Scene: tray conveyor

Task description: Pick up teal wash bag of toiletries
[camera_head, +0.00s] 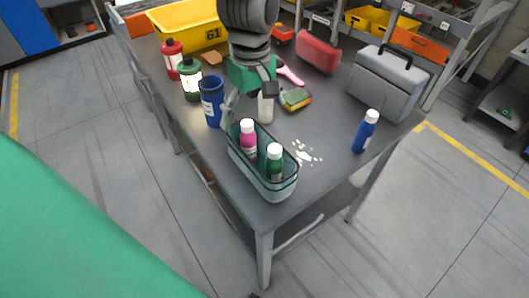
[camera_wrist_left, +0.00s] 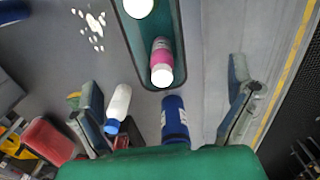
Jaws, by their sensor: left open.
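The teal wash bag (camera_head: 280,189) stands open at the near corner of the grey table, with a pink bottle (camera_head: 248,140) and a green bottle (camera_head: 274,161) upright inside, both white-capped. In the left wrist view the bag (camera_wrist_left: 129,42) is at top centre, beyond the fingertips, with the pink bottle (camera_wrist_left: 161,58) in its near end. My left gripper (camera_head: 248,106) is open above the table, just behind the bag's far end. In its wrist view the two fingers (camera_wrist_left: 164,105) are spread wide, with no bag wall between them. My right gripper is not in view.
A blue tumbler (camera_head: 211,101) and a white bottle (camera_head: 265,107) stand close to the left gripper. White scraps (camera_head: 306,155) lie right of the bag; a blue bottle (camera_head: 366,131) stands farther right. A sponge (camera_head: 296,98), grey toolbox (camera_head: 388,82) and yellow bin (camera_head: 188,27) sit farther back.

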